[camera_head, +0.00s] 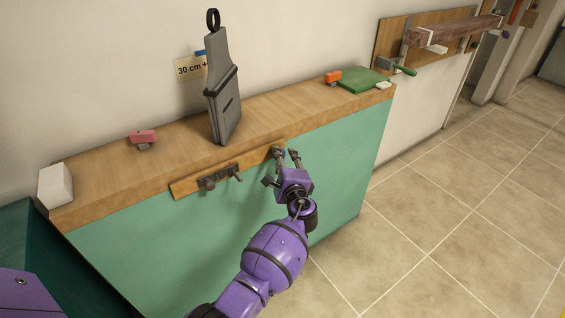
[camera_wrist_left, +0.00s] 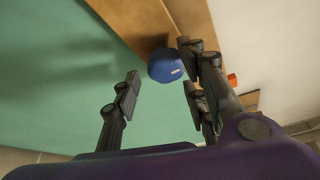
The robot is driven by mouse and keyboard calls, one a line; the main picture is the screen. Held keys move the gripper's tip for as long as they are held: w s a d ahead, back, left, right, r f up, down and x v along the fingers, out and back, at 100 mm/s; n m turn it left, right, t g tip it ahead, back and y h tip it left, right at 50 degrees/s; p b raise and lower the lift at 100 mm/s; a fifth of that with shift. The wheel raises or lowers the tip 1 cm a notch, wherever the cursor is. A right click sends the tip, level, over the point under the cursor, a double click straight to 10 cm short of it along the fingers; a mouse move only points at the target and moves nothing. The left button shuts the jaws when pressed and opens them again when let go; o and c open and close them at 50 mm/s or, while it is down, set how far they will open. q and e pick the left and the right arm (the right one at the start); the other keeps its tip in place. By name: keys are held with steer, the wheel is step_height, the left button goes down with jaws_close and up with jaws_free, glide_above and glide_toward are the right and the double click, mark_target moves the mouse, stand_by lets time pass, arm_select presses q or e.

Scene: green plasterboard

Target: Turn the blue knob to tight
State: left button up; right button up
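The blue knob (camera_wrist_left: 166,66) is round, with a small pale mark on its face. It sits at the end of the wooden strip on the front of the green board. In the head view only a little blue of the knob (camera_head: 281,152) shows beside my fingers. My left gripper (camera_head: 286,154) is open at the knob, its fingers pointing toward the board. In the left wrist view the knob is between the spread fingertips, nearer the right-hand ones. I cannot tell whether any finger touches it. My right gripper is not in view.
A dark latch (camera_head: 219,178) is on the same strip, left of the knob. The wooden ledge (camera_head: 180,157) above carries a grey tool (camera_head: 224,105), a white block (camera_head: 55,186), a pink item (camera_head: 143,136) and a green pad (camera_head: 362,80). The tiled floor at right is clear.

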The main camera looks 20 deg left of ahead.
arm_select(q)
steer(key=v, duration=1.2)
steer(key=shift+a, duration=0.1)
